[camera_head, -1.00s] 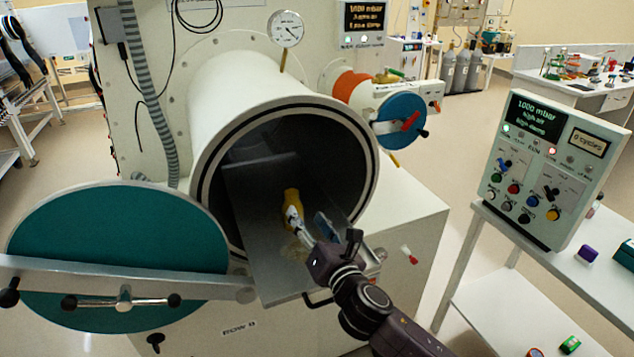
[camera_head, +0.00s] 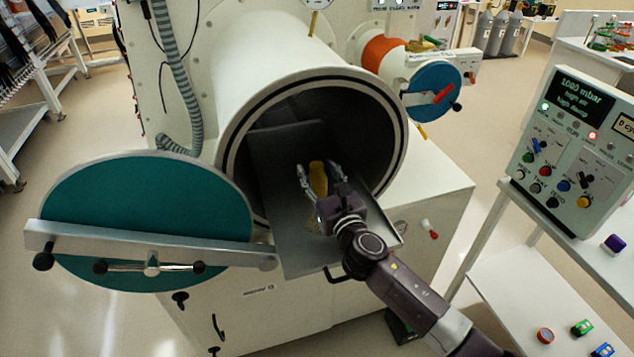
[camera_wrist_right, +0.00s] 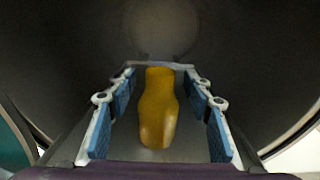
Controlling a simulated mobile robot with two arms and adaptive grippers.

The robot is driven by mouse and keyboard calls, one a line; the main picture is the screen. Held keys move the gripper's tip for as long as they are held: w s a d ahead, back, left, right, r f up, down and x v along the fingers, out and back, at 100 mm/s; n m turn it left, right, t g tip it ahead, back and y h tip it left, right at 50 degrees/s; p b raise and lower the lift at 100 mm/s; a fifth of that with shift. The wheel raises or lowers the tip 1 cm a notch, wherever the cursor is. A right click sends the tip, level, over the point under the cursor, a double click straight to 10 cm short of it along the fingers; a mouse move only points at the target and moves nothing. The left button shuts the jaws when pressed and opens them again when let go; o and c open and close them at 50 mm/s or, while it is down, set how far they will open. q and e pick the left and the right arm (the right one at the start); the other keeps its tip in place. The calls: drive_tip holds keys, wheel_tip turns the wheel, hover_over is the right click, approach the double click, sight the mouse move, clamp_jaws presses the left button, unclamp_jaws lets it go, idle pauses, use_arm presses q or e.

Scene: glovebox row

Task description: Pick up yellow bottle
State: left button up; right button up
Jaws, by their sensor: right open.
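The yellow bottle (camera_head: 318,178) is on the grey sliding tray (camera_head: 290,150) inside the mouth of the large round chamber. My right gripper (camera_head: 320,172) is open, with one finger on each side of the bottle. In the right wrist view the bottle (camera_wrist_right: 158,110) appears between the two blue-padded fingers (camera_wrist_right: 160,112), with a visible gap on both sides. The bottle's near end is partly hidden by my gripper in the head view. My left gripper is not in view.
A smaller port with a blue cover (camera_head: 432,92) is at the upper right. A control panel (camera_head: 570,150) stands on a white table at the right.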

drive_tip(key=shift+w+a, duration=0.15)
drive_tip(key=shift+w, duration=0.2)
clamp_jaws()
drive_tip(key=shift+r, duration=0.1)
